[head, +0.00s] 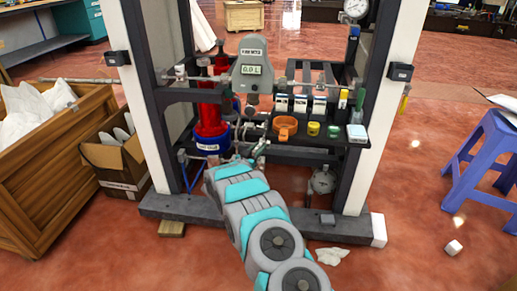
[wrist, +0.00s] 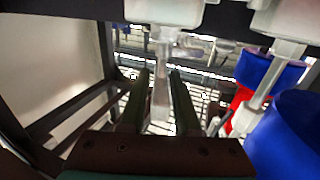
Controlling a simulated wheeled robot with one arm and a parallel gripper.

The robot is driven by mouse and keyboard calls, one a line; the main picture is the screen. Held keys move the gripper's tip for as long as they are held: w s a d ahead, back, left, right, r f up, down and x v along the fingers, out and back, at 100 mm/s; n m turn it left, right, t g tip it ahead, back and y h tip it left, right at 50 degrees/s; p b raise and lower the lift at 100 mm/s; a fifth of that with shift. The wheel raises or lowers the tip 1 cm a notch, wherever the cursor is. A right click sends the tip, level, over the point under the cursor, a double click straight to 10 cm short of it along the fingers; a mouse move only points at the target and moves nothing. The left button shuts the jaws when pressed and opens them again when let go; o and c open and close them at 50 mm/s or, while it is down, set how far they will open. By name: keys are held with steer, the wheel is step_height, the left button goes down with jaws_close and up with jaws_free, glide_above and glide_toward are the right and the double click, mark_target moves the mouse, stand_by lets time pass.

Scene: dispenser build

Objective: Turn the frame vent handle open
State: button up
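In the wrist view, a pale grey lever (wrist: 161,85), which looks like the frame vent handle, hangs down from a white fitting (wrist: 165,11). My gripper (wrist: 160,78) has its two dark fingers apart, one on each side of this lever. A gap shows beside the lever, and I cannot tell whether either finger touches it. In the head view my gripper (head: 258,150) is at the lower middle of the dispenser frame (head: 142,95), right of the blue-based red cylinder (head: 210,115). The handle is too small to make out there.
A second similar pale lever (wrist: 268,88) hangs to the right, close to blue containers (wrist: 288,135). A shelf with an orange clamp (head: 285,128) and small bottles is right of my gripper. A gauge (head: 322,181) sits below it. A purple stool (head: 485,150) stands far right.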

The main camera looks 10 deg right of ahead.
jaws_close()
stand_by(0.3)
steer(key=shift+d+f+n+t+y+b, duration=0.15)
steer(key=shift+n+t+y+b, duration=0.95)
steer(key=shift+n+y, duration=0.65)
steer(key=shift+n+t+y, duration=0.35)
steer(key=shift+t+y, duration=0.05)
steer(key=shift+y, duration=0.75)
steer(key=shift+o, duration=1.8)
jaws_free()
